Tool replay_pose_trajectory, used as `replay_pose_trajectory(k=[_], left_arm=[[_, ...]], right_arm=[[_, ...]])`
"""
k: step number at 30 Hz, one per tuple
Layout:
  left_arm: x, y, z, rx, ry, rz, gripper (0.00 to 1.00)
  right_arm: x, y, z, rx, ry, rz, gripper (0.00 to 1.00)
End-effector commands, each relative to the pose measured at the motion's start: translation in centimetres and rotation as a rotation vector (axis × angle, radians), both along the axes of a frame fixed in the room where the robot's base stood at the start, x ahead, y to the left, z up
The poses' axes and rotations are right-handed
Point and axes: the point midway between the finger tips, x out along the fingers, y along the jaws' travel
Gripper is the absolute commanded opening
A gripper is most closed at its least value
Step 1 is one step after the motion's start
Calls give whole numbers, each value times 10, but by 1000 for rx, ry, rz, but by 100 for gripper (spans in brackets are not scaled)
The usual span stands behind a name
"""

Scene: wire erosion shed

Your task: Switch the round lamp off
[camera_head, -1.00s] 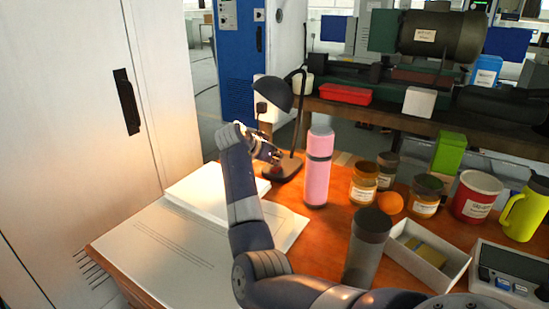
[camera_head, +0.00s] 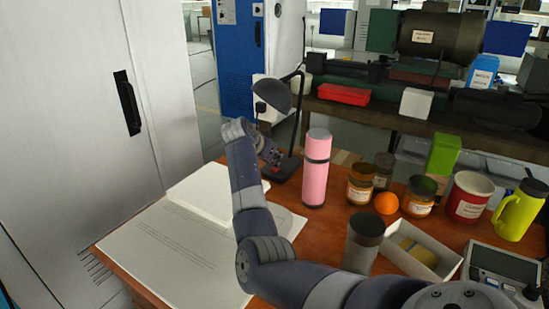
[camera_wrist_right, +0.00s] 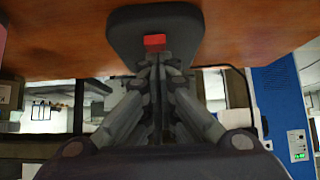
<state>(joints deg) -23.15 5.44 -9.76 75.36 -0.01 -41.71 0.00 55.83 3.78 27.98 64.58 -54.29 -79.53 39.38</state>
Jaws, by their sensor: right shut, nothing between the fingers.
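The black desk lamp (camera_head: 273,96) has a rounded shade on a thin bent stem and stands at the back left of the wooden desk. No glow shows on the desk below its shade. Its dark base (camera_head: 284,170) is partly hidden by my right gripper (camera_head: 272,157). In the right wrist view the lamp base (camera_wrist_right: 125,25) carries a red switch (camera_wrist_right: 154,42). My right gripper (camera_wrist_right: 155,66) is shut and empty, with its fingertips right by the switch; I cannot tell whether they touch it. My left gripper is not in view.
A pink flask (camera_head: 316,170) stands right of the lamp base. White papers (camera_head: 165,240) lie at the desk's left. Several jars, an orange (camera_head: 386,203), a dark cup (camera_head: 362,243) and a white tray (camera_head: 448,268) crowd the right. A white cabinet (camera_head: 80,110) stands left.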

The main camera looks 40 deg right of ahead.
Motion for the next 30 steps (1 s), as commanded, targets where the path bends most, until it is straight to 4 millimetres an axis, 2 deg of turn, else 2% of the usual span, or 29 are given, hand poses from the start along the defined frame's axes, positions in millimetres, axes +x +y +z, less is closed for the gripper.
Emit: replay_pose_trajectory(k=[1, 12, 21, 26, 30], left_arm=[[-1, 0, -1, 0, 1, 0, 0], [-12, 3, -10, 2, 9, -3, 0], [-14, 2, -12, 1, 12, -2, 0], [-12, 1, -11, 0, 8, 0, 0], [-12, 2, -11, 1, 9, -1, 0]], right_arm=[[-1, 0, -4, 6, 7, -1, 0], [3, -14, -2, 6, 7, -1, 0], [4, -14, -1, 5, 4, 0, 0], [3, -7, 7, 2, 1, 1, 0], [-2, 12, 25, 3, 0, 1, 0]])
